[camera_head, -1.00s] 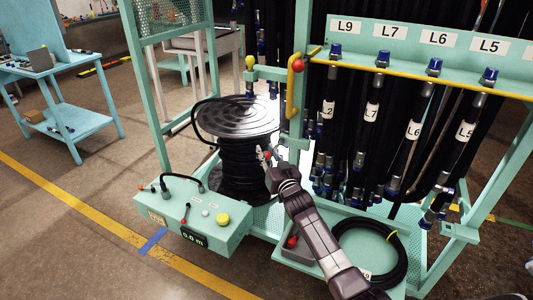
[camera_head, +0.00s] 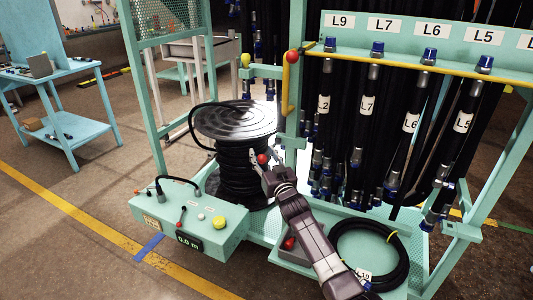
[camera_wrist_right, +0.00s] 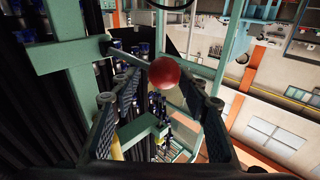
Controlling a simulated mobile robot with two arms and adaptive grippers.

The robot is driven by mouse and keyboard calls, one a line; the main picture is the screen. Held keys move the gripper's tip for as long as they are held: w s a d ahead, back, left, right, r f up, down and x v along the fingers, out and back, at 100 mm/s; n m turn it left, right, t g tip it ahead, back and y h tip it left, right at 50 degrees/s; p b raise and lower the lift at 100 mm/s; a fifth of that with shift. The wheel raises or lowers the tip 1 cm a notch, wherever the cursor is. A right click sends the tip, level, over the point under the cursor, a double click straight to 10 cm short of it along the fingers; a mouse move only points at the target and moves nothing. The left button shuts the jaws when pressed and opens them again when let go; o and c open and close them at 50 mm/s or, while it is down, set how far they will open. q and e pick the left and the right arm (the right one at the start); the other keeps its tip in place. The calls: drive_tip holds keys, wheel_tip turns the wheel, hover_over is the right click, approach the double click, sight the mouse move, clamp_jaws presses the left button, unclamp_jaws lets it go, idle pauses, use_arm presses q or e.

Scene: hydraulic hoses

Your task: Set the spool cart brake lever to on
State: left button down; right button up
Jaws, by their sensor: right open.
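A lever with a red ball knob (camera_head: 263,159) stands beside the black hose spool (camera_head: 237,122) on the green cart. In the right wrist view, the red ball (camera_wrist_right: 164,74) sits on a thin grey rod coming from a green post. My right gripper (camera_head: 268,172) is just below the ball in the head view. In the wrist view its fingers (camera_wrist_right: 158,103) are spread, with the ball appearing beyond and between their tips. Contact with the ball cannot be told. My left gripper is out of view.
A control box (camera_head: 190,226) with a yellow button stands at the front left. Hanging hoses (camera_head: 365,130) fill the rack on the right. A yellow handle (camera_head: 286,85) with a red ball is on the post above. A coiled hose (camera_head: 400,262) lies in front of the rack.

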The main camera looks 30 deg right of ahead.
drive_tip(key=shift+d+r, duration=0.15)
drive_tip(key=shift+a+r, duration=0.15)
drive_tip(key=shift+a, duration=0.25)
drive_tip(key=shift+s, duration=0.55)
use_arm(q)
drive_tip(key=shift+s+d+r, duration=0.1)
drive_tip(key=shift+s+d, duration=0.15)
use_arm(e)
drive_tip(key=s, duration=0.6)
drive_tip(key=shift+s+a+f, duration=0.25)
drive_tip(key=shift+s+f, duration=0.15)
